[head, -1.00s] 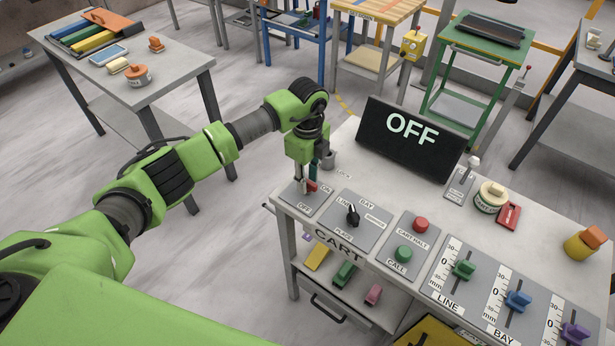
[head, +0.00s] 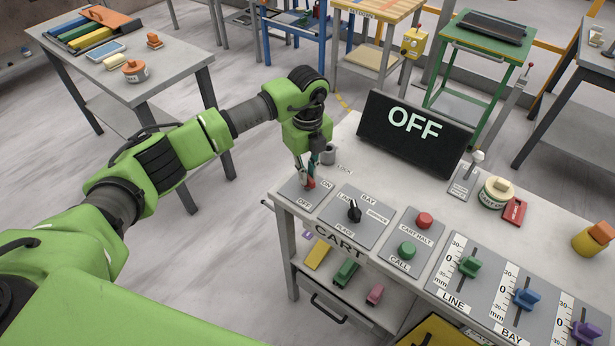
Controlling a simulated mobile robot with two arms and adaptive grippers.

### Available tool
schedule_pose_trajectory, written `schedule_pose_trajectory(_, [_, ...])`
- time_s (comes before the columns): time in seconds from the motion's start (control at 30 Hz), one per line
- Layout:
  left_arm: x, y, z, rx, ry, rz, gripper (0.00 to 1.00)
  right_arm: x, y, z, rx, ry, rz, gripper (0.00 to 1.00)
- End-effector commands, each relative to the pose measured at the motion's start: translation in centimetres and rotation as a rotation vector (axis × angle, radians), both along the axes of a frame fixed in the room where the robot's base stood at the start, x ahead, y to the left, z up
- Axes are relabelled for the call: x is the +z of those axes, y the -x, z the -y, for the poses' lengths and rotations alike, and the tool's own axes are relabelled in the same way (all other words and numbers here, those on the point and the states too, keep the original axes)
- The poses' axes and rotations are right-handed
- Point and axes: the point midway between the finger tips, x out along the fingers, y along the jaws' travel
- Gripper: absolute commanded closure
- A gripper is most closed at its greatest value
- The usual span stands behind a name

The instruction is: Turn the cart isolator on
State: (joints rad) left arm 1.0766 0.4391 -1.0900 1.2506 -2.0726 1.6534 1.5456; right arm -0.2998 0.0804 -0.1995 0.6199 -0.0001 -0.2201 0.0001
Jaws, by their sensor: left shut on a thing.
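The cart isolator is a red handle (head: 310,183) on a grey plate (head: 304,202) marked ON and OFF, at the left end of the cart's console top. My left gripper (head: 306,178) points down over this plate, shut on the red handle. The fingers partly hide the handle, so its exact angle is hard to tell. The black display (head: 415,134) behind the controls reads OFF. My right gripper does not show.
To the right on the console (head: 362,262) are a black selector knob (head: 354,211), a red button (head: 424,220), a green button (head: 407,250) and coloured sliders (head: 470,266). A small grey cylinder (head: 328,154) stands close behind my gripper.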

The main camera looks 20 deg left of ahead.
Motion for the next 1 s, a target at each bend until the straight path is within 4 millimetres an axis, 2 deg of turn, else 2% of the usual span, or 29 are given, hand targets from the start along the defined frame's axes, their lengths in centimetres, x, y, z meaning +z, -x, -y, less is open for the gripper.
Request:
schedule_pose_trajectory(0.03, [-0.3,-0.2,-0.1,-0.044,-0.001,0.005,1.00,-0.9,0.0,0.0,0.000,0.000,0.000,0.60])
schedule_pose_trajectory(0.1, [-0.3,-0.2,-0.1,-0.111,0.000,0.004,1.00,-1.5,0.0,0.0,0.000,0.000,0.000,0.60])
schedule_pose_trajectory(1.0, [-0.1,-0.2,0.0,-0.948,-0.001,0.005,1.00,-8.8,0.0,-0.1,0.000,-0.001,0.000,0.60])
